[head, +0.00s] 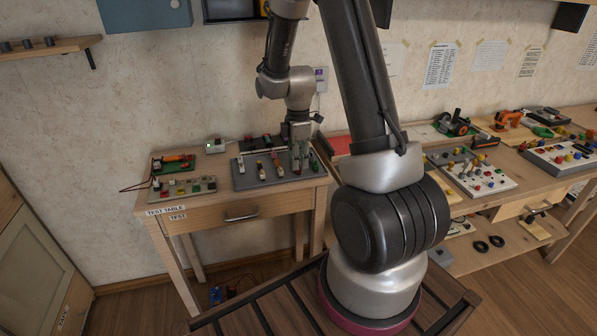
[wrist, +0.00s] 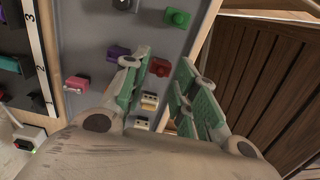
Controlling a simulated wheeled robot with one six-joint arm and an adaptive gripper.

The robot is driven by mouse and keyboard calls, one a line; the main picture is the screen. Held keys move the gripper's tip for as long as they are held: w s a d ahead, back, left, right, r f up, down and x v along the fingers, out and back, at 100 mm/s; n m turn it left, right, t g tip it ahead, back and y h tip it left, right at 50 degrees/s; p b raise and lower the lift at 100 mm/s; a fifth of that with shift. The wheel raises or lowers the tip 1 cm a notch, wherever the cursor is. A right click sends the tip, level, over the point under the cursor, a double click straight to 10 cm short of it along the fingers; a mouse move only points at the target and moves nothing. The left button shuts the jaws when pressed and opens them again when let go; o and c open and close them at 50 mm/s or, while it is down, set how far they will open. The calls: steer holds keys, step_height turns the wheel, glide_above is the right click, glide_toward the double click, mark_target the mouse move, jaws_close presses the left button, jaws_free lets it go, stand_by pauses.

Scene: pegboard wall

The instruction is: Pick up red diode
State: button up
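A small dark-red part (wrist: 160,67), which looks like the red diode, sits on the grey board (wrist: 90,30) in the wrist view. My gripper (wrist: 168,72) has its green-padded fingers apart, with this part showing in the gap between them. I see no contact, and the height of the fingertips above it is hard to judge. In the head view my gripper (head: 299,160) points down over the right part of the grey board (head: 255,180) on the test table. The red part cannot be made out there.
A pinkish-red part (wrist: 76,83), a purple part (wrist: 117,53) and a green part (wrist: 178,18) sit on the same board.

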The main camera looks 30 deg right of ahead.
steer(key=shift+f, duration=1.5)
steer(key=c, duration=0.4)
